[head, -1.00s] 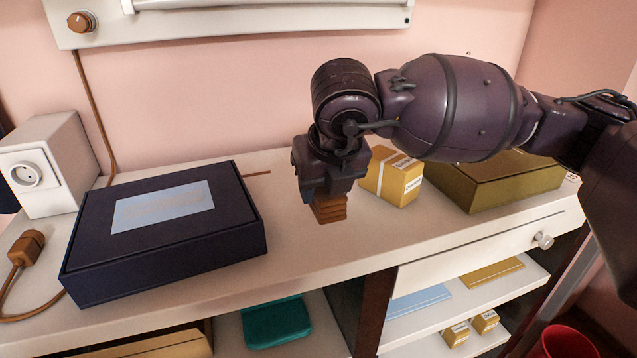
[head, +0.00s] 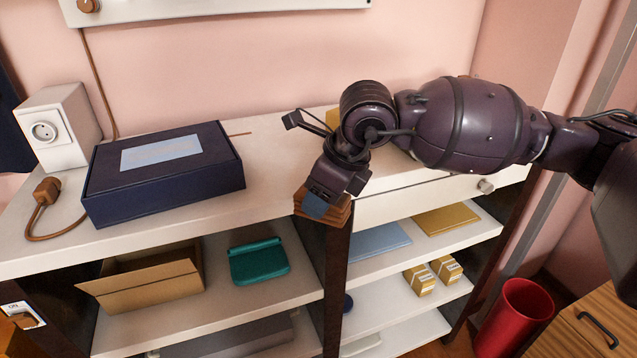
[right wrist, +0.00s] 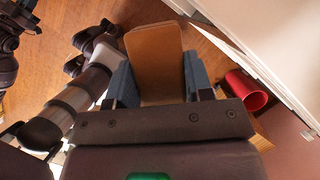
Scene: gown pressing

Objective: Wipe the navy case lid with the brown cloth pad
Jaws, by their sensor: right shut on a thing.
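The navy case (head: 170,207) lies shut on the white counter at the left in the head view. Its lid (head: 213,143) faces up and bears a pale blue label (head: 160,151). My right gripper (head: 322,205) is to the right of the case, apart from it, near the counter's front edge. It is shut on the brown cloth pad (head: 343,213), which hangs clear of the lid. In the right wrist view the pad (right wrist: 155,55) sits between the two blue fingers, with floor beyond it. My left gripper does not show.
A white socket box (head: 62,130) and a brown plug with its cord (head: 46,190) are left of the case. A yellow box is mostly hidden behind my right arm. Lower shelves hold a teal case (head: 259,262) and small boxes. A red bin (head: 515,315) stands at right.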

